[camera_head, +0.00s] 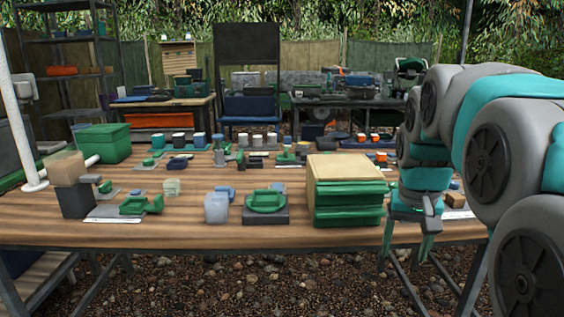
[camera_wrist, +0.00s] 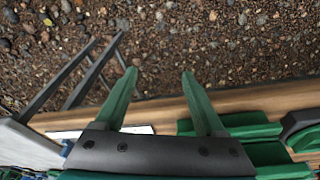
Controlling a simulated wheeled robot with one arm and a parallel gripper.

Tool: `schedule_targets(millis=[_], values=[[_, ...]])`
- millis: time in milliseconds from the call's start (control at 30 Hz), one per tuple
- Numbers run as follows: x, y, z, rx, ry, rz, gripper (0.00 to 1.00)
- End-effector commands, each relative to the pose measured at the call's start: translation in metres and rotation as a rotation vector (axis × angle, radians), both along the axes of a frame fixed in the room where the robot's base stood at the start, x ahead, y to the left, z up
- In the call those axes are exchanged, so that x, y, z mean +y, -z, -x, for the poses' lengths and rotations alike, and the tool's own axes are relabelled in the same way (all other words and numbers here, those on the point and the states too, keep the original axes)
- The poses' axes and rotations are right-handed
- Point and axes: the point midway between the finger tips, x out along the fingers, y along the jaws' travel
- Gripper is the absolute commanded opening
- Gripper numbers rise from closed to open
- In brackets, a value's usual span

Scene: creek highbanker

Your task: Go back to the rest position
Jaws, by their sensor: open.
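My gripper (camera_head: 409,240) hangs at the front edge of the wooden table (camera_head: 300,233), near its right end, with its green fingers pointing down. In the wrist view my gripper (camera_wrist: 158,82) is open, with a wide gap and nothing between the fingers. The fingertips reach past the table edge (camera_wrist: 160,110) over gravel. No marker for the rest position shows.
A stack of green drawers with a tan top (camera_head: 346,190) stands just left of my gripper. A green round-topped device (camera_head: 266,203), a green box (camera_head: 103,142) and several small parts occupy the table. Gravel (camera_head: 250,285) lies in front, with table legs (camera_wrist: 85,75) nearby.

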Motion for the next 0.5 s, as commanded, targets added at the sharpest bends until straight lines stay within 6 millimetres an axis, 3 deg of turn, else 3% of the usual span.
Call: schedule_targets(millis=[200,500], values=[[0.038,0.053,0.083,0.117,-0.093,-0.027,0.72],[0.072,0.126,0.203,0.272,-0.217,-0.058,0.72]])
